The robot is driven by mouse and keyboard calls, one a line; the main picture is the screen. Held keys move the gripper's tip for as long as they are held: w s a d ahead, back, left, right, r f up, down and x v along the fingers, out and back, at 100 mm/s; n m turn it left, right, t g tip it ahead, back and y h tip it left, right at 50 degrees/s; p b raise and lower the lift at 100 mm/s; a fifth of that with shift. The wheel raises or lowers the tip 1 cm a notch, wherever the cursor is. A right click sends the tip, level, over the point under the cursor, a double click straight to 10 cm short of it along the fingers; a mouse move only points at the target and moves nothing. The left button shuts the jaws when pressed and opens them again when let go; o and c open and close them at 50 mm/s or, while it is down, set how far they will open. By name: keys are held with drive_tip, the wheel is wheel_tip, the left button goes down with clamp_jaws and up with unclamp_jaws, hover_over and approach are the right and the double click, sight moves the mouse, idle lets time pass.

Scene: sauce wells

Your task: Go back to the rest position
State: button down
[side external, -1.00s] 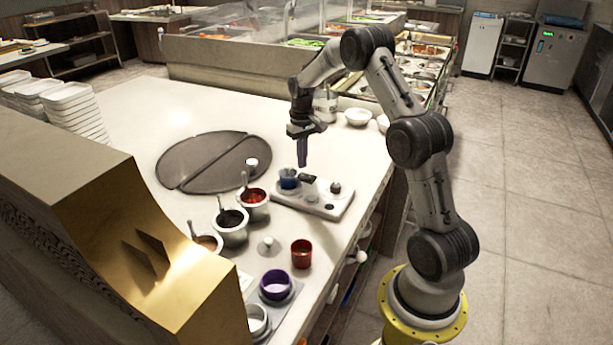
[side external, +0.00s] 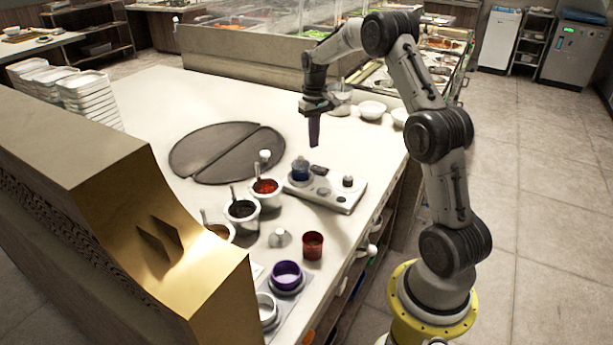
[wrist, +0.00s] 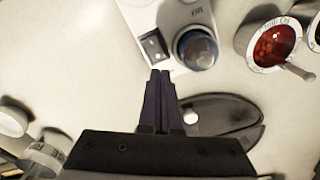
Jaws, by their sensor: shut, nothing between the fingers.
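My gripper (side external: 314,143) hangs with its fingers pointing down above the counter, just behind the white device (side external: 337,198) with knobs. Its fingers are shut and empty; in the wrist view the shut fingertips (wrist: 160,74) show over the counter beside the device's black switch (wrist: 153,46).
Pots of red sauce (side external: 265,187) and dark sauce (side external: 241,209) with ladles stand left of the device. A red cup (side external: 313,246) and a purple cup (side external: 286,275) are nearer the front. A dark round mat (side external: 215,150) lies behind. White bowls (side external: 372,110) stand at the back right.

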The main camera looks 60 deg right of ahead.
drive_tip(key=s+a+r+n+t+h, duration=0.1)
drive_tip(key=s+a+r+n+t, duration=0.15)
drive_tip(key=a+r, duration=0.75)
drive_tip(key=s+a+r+n+t, duration=0.2)
drive_tip(key=s+a+r, duration=0.1)
drive_tip(key=a+r, duration=0.65)
drive_tip(key=s+a+r+n+t, duration=0.1)
drive_tip(key=s+a, duration=0.7)
drive_tip(key=s, duration=0.4)
drive_tip(key=s+a+f+y, duration=0.1)
drive_tip(key=s+f, duration=0.6)
drive_tip(key=s, duration=0.1)
drive_tip(key=shift+n, duration=0.25)
